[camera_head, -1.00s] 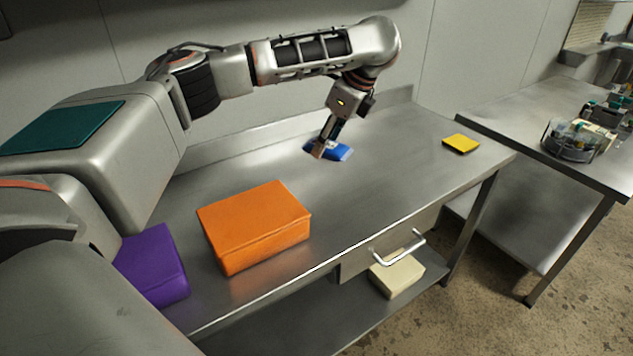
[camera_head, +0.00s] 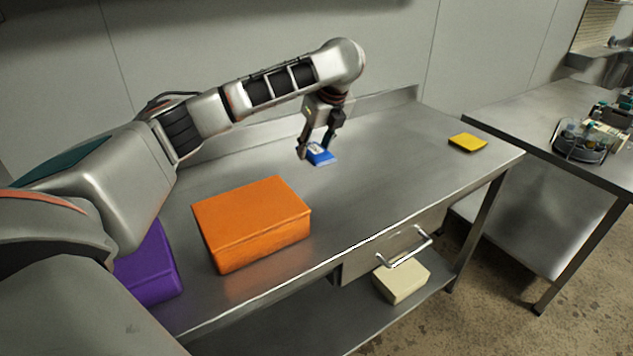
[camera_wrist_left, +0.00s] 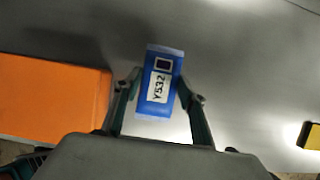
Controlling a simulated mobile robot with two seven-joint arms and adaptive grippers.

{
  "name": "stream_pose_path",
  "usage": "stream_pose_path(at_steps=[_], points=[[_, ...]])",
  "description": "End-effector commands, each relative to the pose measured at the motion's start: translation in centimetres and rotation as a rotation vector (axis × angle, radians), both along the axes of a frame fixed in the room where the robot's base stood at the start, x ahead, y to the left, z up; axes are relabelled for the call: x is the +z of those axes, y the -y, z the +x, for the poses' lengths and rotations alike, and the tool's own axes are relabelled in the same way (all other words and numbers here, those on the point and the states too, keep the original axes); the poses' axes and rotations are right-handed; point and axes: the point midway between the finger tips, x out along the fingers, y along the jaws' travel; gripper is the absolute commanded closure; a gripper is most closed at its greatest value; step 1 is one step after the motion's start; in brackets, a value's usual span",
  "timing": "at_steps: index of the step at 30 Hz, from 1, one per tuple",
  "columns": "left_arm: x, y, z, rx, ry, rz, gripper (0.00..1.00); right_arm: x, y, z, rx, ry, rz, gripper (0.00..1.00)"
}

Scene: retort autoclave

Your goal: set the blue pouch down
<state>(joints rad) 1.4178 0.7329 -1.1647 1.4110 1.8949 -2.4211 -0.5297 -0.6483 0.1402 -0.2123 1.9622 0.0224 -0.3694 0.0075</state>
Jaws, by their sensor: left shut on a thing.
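The blue pouch (camera_head: 320,155) is between the fingers of my left gripper (camera_head: 318,147), over the steel table behind the orange box. In the left wrist view the blue pouch (camera_wrist_left: 160,85) shows a white label reading Y532, and the left gripper's fingers (camera_wrist_left: 160,98) are closed on its two sides. I cannot tell for sure whether the pouch touches the table top (camera_head: 390,160). My right gripper is not in view.
An orange box (camera_head: 252,222) stands in front of the left gripper, with a purple box (camera_head: 150,268) beside it at the left. A yellow pouch (camera_head: 467,142) lies near the table's right end. The table top between the blue and yellow pouches is clear.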

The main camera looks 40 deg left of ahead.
Motion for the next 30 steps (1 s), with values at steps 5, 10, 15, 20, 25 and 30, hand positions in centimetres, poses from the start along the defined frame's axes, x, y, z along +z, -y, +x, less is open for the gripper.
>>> stream_pose_path(at_steps=[5,10,15,20,25,30], points=[[-3.2,0.0,0.0,0.001,-0.002,0.000,0.82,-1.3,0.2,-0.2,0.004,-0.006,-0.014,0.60],[-3.8,0.0,0.0,0.001,0.001,-0.001,0.82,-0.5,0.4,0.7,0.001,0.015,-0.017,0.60],[-6.1,0.0,0.0,0.001,-0.004,0.001,0.82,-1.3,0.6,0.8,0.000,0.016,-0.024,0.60],[-9.1,0.0,0.0,0.001,-0.007,0.001,0.82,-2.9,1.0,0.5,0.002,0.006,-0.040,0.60],[-9.3,0.0,0.0,0.002,0.001,0.000,0.82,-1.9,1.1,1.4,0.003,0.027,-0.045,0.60],[-9.1,0.0,0.0,0.001,0.002,-0.001,0.82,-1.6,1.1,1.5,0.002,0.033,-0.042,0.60]])
